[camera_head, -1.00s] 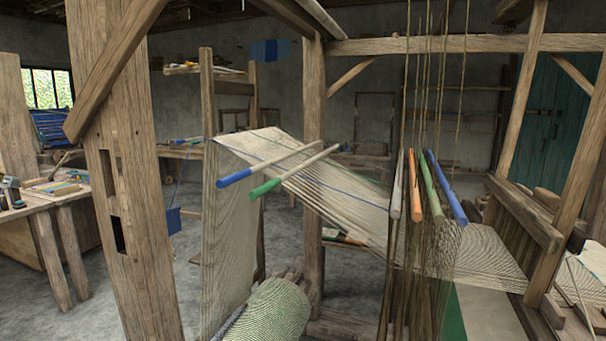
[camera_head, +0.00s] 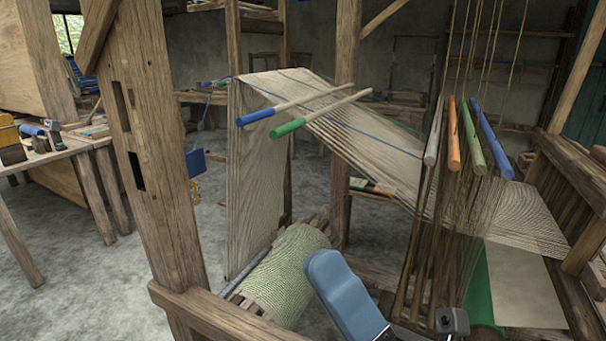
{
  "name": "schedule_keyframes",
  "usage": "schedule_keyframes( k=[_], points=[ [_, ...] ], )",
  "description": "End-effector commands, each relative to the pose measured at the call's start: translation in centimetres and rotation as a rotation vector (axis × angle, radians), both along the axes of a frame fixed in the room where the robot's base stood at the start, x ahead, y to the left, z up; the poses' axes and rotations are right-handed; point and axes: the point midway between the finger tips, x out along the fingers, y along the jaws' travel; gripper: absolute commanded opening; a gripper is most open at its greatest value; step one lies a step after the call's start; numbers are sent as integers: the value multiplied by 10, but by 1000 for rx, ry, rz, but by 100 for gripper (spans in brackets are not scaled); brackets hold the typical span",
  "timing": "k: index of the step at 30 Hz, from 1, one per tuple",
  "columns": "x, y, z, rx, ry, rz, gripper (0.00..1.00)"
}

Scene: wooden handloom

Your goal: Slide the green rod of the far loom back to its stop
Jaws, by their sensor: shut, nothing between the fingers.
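A pale rod with a green end (camera_head: 287,128) lies across the warp threads of the loom in front of me, beside a similar rod with a blue end (camera_head: 256,116). Both coloured ends stick out past the left edge of the warp. A second green rod (camera_head: 472,148) hangs among the cords further right, between an orange rod (camera_head: 453,135) and a blue rod (camera_head: 490,138). A small green and blue piece (camera_head: 214,82) shows further back, too small to make out. I cannot tell which loom is the far one, and no stop is distinguishable. My gripper's fingers are out of view.
My blue arm link (camera_head: 343,298) rises at the bottom centre. A thick wooden post (camera_head: 155,150) and a low beam (camera_head: 225,318) stand at the left front. A green-white cloth roll (camera_head: 285,262) lies below the warp. A worktable (camera_head: 75,146) with tools stands left. Grey floor between is clear.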

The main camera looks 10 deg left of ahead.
Motion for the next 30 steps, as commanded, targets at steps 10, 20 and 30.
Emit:
schedule_keyframes(
  k=[10,20,30],
  points=[
    [25,71,44,-376,-627,-74,0],
    [58,113,51,-733,-1237,-125,0],
    [123,113,53,-1132,-1858,-111,0]
  ],
)
